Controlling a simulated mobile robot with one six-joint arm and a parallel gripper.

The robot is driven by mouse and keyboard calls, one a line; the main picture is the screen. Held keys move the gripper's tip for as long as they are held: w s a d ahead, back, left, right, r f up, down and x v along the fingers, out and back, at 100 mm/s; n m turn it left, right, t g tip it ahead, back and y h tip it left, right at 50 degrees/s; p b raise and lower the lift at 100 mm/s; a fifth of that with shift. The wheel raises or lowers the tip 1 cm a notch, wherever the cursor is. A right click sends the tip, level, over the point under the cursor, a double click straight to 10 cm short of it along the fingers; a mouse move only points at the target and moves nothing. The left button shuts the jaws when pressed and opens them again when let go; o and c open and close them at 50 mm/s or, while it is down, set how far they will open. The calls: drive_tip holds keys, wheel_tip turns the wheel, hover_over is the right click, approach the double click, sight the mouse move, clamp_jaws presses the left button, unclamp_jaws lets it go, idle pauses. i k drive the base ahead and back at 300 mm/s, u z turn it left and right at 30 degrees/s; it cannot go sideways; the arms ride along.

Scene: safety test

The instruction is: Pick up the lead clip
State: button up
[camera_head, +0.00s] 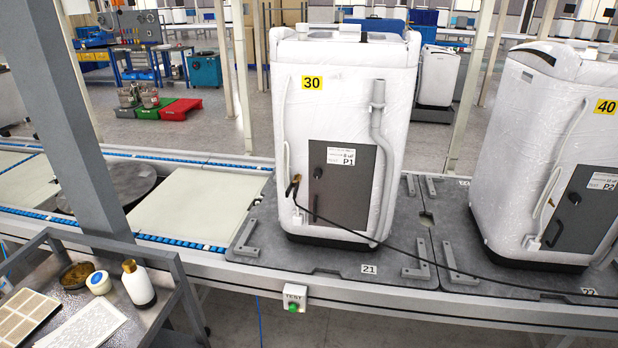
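Two white machines stand on the line, one labelled 30 (350,110) and one labelled 40 (560,120). On the front of machine 30, left of its dark grey panel (345,200) marked P1, is a small black and brass-coloured piece (295,183) that looks like the lead clip. It is small, and I cannot tell exactly what it grips. My gripper is not in view.
A grey pallet (330,268) marked 21 carries machine 30 on the conveyor. A TEST box (294,297) with a green button hangs on the conveyor's front rail. At lower left, a metal cart (160,318) holds a bottle (138,283), a jar (98,282) and papers. A grey post (75,120) stands at left.

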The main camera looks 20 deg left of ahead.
sight(295, 183)
drive_tip(key=u, duration=0.1)
drive_tip(key=i, duration=0.8)
drive_tip(key=u, duration=0.85)
drive_tip(key=k, duration=0.25)
drive_tip(key=u, duration=2.85)
